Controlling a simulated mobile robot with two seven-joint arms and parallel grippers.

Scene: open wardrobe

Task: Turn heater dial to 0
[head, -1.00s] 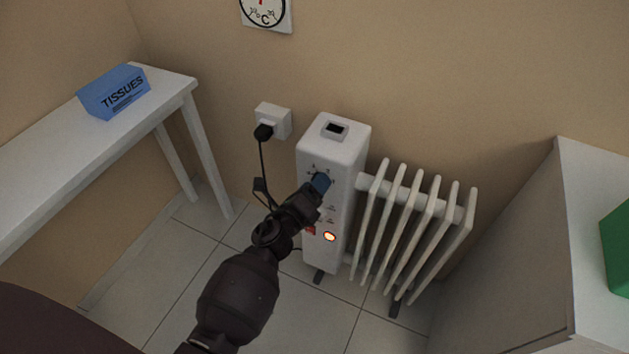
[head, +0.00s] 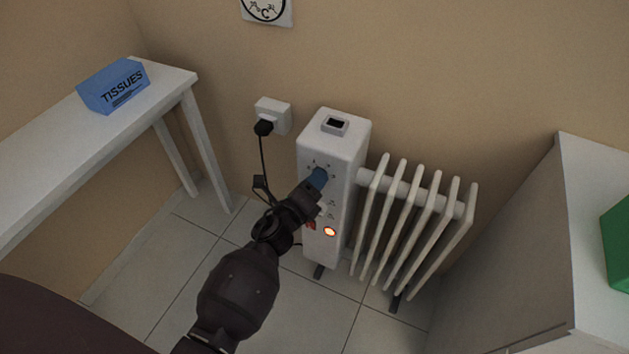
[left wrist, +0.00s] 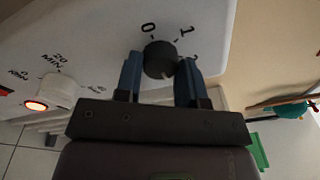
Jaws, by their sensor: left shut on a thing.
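The white heater (head: 334,148) stands against the wall. Its dark round dial (left wrist: 160,59) shows in the left wrist view, with the marks 0, 1 and 2 around it; I cannot make out where its pointer stands. My left gripper (head: 318,179) is at the heater's front panel, its blue fingers on either side of the dial and shut on it. In the head view the fingers hide the dial. The left gripper also shows in the left wrist view (left wrist: 160,78). My right gripper is not in view.
Below the dial are a smaller white knob (left wrist: 62,90) and a lit orange lamp (head: 329,231). A wall socket (head: 273,114) with a black plug and cord is left of the heater. A white table (head: 60,135) with a tissue box (head: 113,86) stands left; a white cabinet (head: 510,250) stands right.

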